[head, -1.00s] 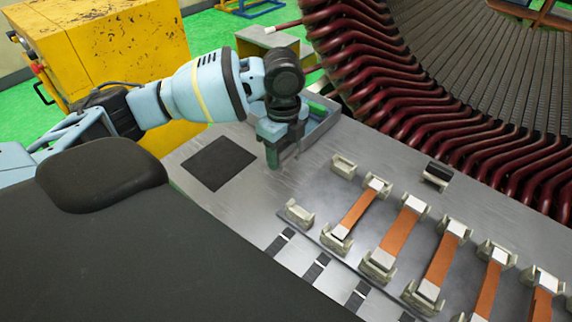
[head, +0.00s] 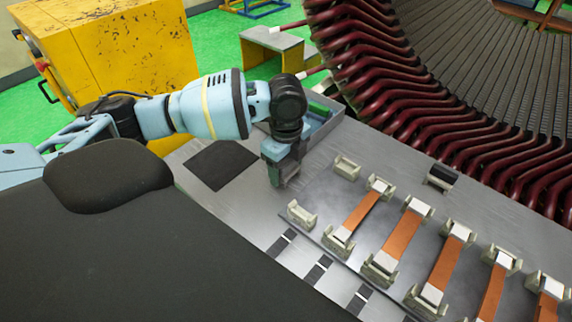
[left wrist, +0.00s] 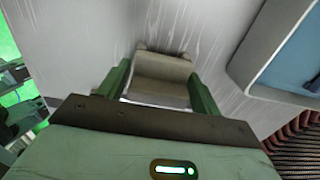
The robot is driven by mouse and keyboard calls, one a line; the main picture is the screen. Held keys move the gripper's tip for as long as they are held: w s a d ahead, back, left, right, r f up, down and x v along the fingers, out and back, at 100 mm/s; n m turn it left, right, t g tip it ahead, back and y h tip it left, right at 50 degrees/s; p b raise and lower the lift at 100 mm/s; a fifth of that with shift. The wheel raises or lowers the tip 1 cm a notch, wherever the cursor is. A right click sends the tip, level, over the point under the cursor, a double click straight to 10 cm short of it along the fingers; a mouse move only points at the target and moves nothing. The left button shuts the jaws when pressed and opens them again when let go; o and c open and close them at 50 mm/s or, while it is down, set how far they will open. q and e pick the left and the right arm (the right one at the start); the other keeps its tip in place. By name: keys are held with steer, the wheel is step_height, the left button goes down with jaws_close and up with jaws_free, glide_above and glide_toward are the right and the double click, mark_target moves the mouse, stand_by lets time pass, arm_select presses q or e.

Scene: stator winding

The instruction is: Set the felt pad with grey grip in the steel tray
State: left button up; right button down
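My left gripper (head: 281,176) is low over the grey steel worktop (head: 208,212), right of a flat black square. In the left wrist view its two green fingers (left wrist: 160,84) stand on either side of a grey-beige, saddle-shaped piece (left wrist: 163,72) and appear to press on it. This may be the grey grip; no felt shows, and its underside is hidden. A grey-rimmed tray with a blue inside (head: 330,118) lies just behind the gripper, and at upper right in the left wrist view (left wrist: 243,68). I cannot tell if it is the steel tray. My right gripper is out of view.
A plate at right carries cream cradles (head: 346,168), several holding copper bars (head: 400,236). A dark-topped block (head: 441,174) stands behind them. The stator's red coils (head: 400,90) border the worktop. The black square (head: 220,165) has free space around it.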

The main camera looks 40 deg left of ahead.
arm_select(q)
steer(key=shift+o, duration=1.1)
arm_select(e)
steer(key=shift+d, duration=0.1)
arm_select(q)
steer(key=shift+r, duration=0.1)
step_height(320, 180, up, 11)
steer(key=shift+p, duration=0.55)
steer(key=shift+r, duration=0.55)
steer(key=shift+c, duration=0.5)
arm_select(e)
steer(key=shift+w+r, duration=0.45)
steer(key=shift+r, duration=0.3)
